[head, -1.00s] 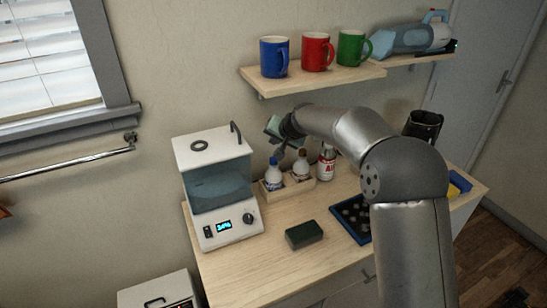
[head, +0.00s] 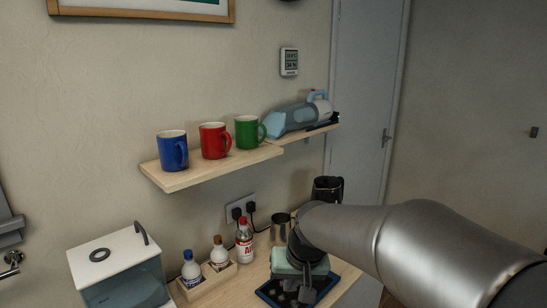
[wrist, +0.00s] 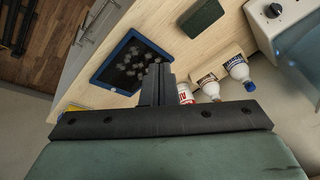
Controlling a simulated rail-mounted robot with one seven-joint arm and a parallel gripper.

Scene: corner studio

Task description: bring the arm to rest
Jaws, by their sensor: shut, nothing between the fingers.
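My gripper (head: 306,293) hangs at the end of my bent arm above the right part of the counter, pointing down. In the wrist view its two dark fingers (wrist: 158,80) are together, with nothing between them. In the head view the gripper hides part of the blue tray (head: 340,275). In the wrist view the tray (wrist: 97,72) lies below and beside the fingers, with several small dark and pale pieces in it. I cannot tell the exact height of the fingers above the counter.
A wooden holder with a blue-capped bottle (head: 191,270) and a brown-capped bottle (head: 219,254) stands left of my gripper, beside a red-capped bottle (head: 244,243). A metal cup (head: 281,230) stands behind. Blue, red and green (head: 247,132) mugs stand on the shelf. A green block (wrist: 202,17) lies on the counter.

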